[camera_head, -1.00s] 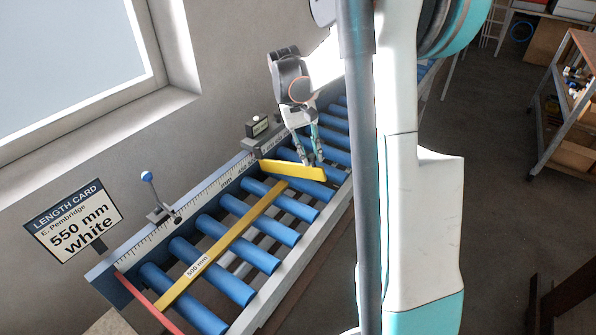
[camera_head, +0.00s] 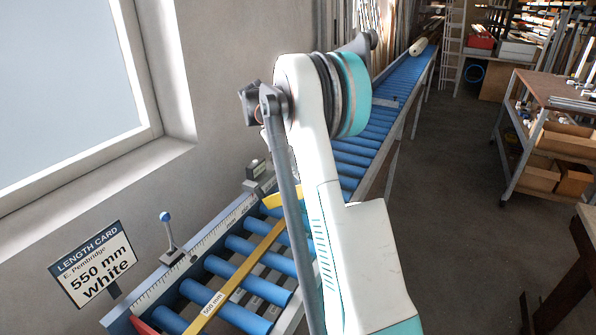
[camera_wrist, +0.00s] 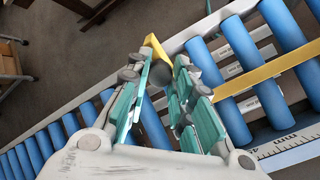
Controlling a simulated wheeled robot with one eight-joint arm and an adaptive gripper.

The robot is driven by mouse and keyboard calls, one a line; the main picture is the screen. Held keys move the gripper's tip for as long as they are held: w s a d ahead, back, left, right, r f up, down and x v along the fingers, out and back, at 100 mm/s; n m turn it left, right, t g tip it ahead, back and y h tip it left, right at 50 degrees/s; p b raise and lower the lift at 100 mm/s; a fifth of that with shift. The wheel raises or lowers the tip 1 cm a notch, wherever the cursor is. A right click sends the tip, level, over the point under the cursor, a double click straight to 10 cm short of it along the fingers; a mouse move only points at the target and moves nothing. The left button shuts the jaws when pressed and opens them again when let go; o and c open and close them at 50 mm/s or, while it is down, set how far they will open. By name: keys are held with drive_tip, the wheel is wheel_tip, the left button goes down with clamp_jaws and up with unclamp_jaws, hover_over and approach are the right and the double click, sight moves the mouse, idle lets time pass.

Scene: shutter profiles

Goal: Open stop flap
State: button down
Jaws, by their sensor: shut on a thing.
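The yellow stop flap (camera_head: 277,199) shows in the head view at the wall-side rail of the roller conveyor, beside a small dark block (camera_head: 258,169). It slants away up the conveyor and runs behind my arm, so its free end is hidden there. In the wrist view my gripper (camera_wrist: 158,62) is closed around the yellow flap (camera_wrist: 153,43), whose end shows between and just beyond the fingertips. My gripper is hidden behind my arm in the head view.
A long yellow strip marked 500 mm (camera_head: 240,274) lies along the blue rollers. A ruled rail (camera_head: 207,250) carries a blue-knobbed lever (camera_head: 168,235). A length card (camera_head: 95,268) reads 550 mm white. A shelved cart (camera_head: 535,130) stands right; floor between is clear.

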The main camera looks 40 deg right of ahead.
drive_tip(key=c, duration=1.4)
unclamp_jaws()
drive_tip(key=shift+o, duration=0.2)
wheel_tip(320, 180, up, 10)
